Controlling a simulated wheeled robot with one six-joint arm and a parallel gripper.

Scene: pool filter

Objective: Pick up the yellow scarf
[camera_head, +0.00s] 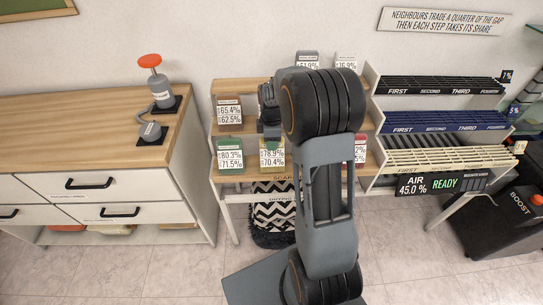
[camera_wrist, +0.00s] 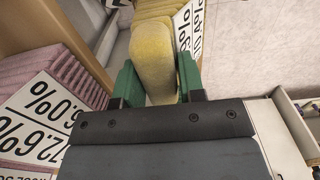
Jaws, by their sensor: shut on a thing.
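My gripper (camera_wrist: 157,66) has green fingers, one on each side of a folded yellow scarf (camera_wrist: 152,48) in the wrist view, and it is shut on it. Behind the held scarf, a stack of more yellow cloths (camera_wrist: 158,10) shows at the top of the wrist view. In the head view, my gripper (camera_head: 269,128) reaches down at the middle shelf, just above the yellow stack's label "78.9% / 70.4%" (camera_head: 272,152). The held scarf is too small and covered to make out there. Whether it is clear of the stack I cannot tell.
A pink stack (camera_wrist: 75,70) with a label lies at the left in the wrist view. A green stack (camera_head: 230,156) stands left of the yellow one. Slatted racks (camera_head: 445,122) stand at right, a wooden-topped cabinet (camera_head: 80,125) at left. A patterned bag (camera_head: 273,212) hangs below.

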